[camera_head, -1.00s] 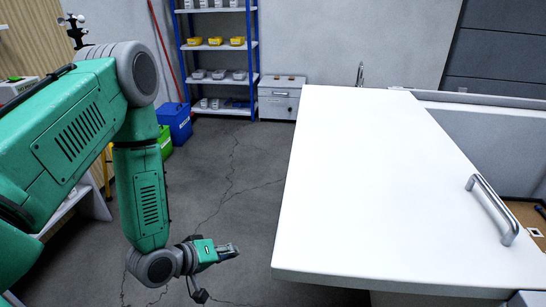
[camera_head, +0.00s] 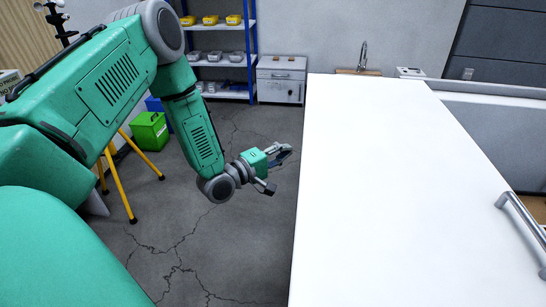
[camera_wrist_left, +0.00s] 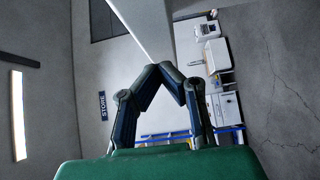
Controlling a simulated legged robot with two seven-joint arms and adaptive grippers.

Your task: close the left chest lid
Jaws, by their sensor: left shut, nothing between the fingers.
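A large white panel (camera_head: 390,190), which looks like the left chest lid, fills the right of the head view. A silver bar handle (camera_head: 524,232) is on its right side. How far the lid stands open is hard to tell from here. My left gripper (camera_head: 283,153) is in front of grey floor, just left of the panel's left edge. It is shut and empty, with a visible gap to that edge in the picture. In the left wrist view the fingers (camera_wrist_left: 171,74) meet at their tips. My right gripper is not in view.
A blue-framed shelf (camera_head: 252,50) with bins and a grey cabinet (camera_head: 281,80) stand at the back wall. A green box (camera_head: 150,131) and a yellow-legged stand (camera_head: 118,185) are on the left. Cracked floor (camera_head: 225,245) lies open beside the panel.

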